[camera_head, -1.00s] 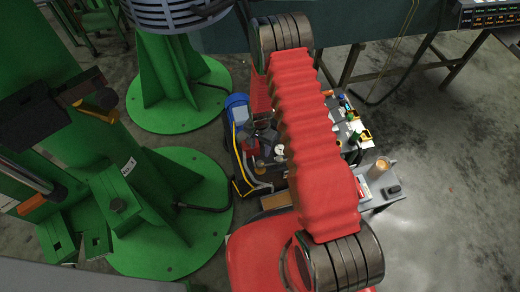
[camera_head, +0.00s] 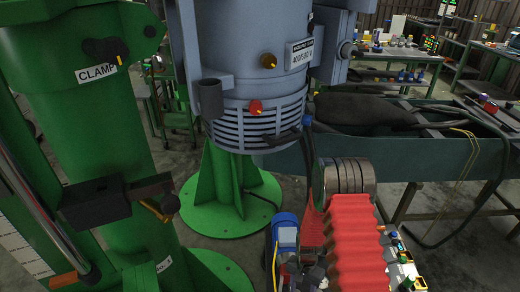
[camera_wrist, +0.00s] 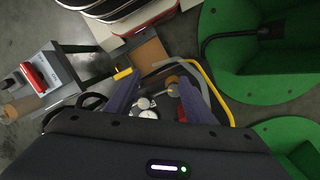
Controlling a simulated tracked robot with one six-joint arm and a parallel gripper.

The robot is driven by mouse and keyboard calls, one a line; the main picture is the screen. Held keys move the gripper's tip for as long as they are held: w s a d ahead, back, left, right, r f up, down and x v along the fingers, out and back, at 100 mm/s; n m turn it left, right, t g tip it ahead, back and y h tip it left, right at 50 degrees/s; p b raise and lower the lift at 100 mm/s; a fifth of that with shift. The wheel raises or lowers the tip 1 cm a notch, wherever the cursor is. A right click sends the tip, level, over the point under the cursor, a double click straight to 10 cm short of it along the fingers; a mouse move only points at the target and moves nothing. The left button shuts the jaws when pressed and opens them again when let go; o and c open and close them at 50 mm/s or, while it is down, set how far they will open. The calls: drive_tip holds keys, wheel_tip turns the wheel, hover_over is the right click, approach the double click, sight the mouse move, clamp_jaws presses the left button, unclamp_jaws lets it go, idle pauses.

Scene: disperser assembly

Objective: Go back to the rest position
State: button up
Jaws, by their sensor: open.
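My gripper (camera_wrist: 158,90) shows in the wrist view with its two dark fingers spread apart. Nothing is seen held between them. Below and beyond the fingers is a cart with a yellow rail (camera_wrist: 212,88) and small round parts (camera_wrist: 145,108) on it. I cannot tell how far below the fingers these are. In the head view my red-sleeved arm reaches down at the lower right, and the gripper is hidden. A large grey-blue machine (camera_head: 245,70) stands in the middle on a green pedestal (camera_head: 228,192).
A green column marked CLAMP (camera_head: 95,110) stands at the left with a dark bracket (camera_head: 95,207). A dark green bench (camera_head: 440,165) runs behind my arm at the right.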

drive_tip(key=s+r+n+t, duration=0.2)
drive_tip(key=s+r, duration=0.3)
drive_tip(key=r, duration=1.2)
drive_tip(key=s+r+n+t, duration=0.2)
drive_tip(key=s+r, duration=0.4)
drive_tip(key=r, duration=1.2)
drive_tip(key=s+r+n+t, duration=0.3)
drive_tip(key=s+r, duration=0.3)
drive_tip(key=r, duration=1.2)
drive_tip(key=shift+t, duration=0.3)
drive_tip(key=shift+a, duration=0.1)
drive_tip(key=shift+c, duration=0.2)
